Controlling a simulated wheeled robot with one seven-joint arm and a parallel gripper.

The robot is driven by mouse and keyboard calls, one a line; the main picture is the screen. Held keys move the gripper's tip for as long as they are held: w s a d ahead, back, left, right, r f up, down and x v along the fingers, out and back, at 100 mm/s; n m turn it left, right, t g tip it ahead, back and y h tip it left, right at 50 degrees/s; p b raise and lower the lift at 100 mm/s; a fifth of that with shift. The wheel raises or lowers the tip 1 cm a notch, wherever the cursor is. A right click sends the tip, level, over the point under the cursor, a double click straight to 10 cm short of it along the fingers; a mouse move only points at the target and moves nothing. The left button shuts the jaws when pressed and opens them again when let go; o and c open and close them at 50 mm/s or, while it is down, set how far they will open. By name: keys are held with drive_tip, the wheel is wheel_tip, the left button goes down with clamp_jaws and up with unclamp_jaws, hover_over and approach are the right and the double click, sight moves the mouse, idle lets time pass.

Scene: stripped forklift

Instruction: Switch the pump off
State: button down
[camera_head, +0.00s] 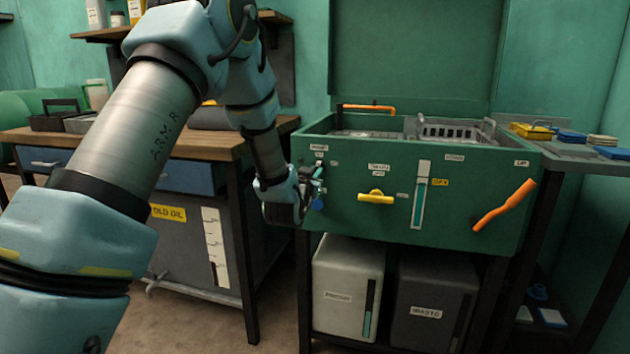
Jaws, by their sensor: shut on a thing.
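A green parts washer (470,215) stands at the centre right with its lid up. My gripper (303,195) is at the left end of its front panel, seen from the side. It is shut on a small control there, mostly hidden by the fingers. Small labels (319,148) sit just above the gripper, too small to read, so I cannot tell for sure that this control is the pump switch or how it is set. A small blue part (317,203) shows beside the fingertips.
The panel also carries a yellow handle (376,197), a level gauge (420,195) and an orange lever (504,205) at the right. A grey container (348,285) and a dark one (432,300) stand below. A wooden workbench (60,142) is at left.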

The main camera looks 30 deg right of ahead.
drive_tip(key=shift+f+n+b, duration=0.1)
drive_tip(key=shift+n+b, duration=0.35)
drive_tip(key=shift+n, duration=0.35)
drive_tip(key=c, duration=0.9)
unclamp_jaws()
drive_tip(key=v, duration=1)
drive_tip(key=shift+s+a+b, duration=0.25)
drive_tip(key=shift+s+b, duration=0.05)
drive_tip(key=shift+b, duration=0.1)
drive_tip(key=shift+a, duration=0.1)
